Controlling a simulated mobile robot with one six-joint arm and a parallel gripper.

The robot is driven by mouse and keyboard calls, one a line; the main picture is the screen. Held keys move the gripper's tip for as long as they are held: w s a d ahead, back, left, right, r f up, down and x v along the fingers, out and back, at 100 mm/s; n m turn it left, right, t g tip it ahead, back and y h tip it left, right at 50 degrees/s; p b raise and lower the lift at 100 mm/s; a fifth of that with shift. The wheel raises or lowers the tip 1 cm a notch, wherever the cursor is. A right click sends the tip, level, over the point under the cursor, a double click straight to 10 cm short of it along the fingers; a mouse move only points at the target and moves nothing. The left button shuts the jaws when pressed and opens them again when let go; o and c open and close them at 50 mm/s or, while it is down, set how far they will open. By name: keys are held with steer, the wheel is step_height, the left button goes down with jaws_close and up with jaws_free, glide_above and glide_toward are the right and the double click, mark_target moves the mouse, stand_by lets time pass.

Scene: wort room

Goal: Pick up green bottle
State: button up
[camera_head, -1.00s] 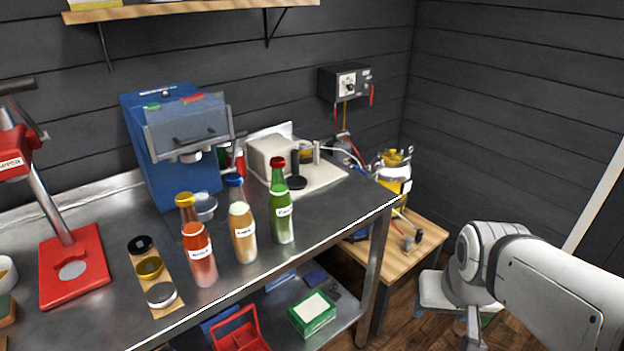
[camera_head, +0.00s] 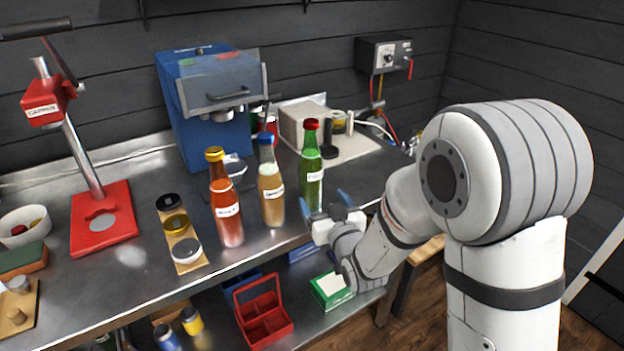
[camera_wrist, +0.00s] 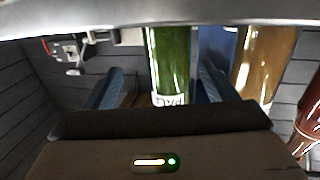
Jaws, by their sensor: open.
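The green bottle (camera_head: 311,166) has a red cap and a white label and stands upright on the metal bench, rightmost of three bottles. My gripper (camera_head: 322,203) is open in front of it, at the bench's front edge, its two blue-grey fingers pointing toward the bottle. In the wrist view the green bottle (camera_wrist: 170,65) appears upside down, roughly midway between the spread fingers (camera_wrist: 163,88) and beyond them. Its cap is out of that frame. Whether either finger touches the bottle cannot be told.
A tan bottle (camera_head: 270,185) with a blue cap stands close left of the green one, then a red bottle (camera_head: 225,200). A blue machine (camera_head: 203,120) stands behind. A red capper (camera_head: 103,215) is at the left. A lower shelf holds a red carrier (camera_head: 262,318).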

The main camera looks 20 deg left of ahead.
mark_target(308, 184)
steer(key=shift+a, duration=0.35)
steer(key=shift+w+a, duration=0.25)
steer(key=shift+w, duration=0.05)
steer(key=p+x, duration=0.1)
steer(key=x, duration=0.5)
steer(key=shift+w+a+r+p, duration=0.15)
steer(key=shift+w+a+p, duration=0.05)
steer(key=shift+a+p, duration=0.25)
steer(key=shift+c, duration=0.6)
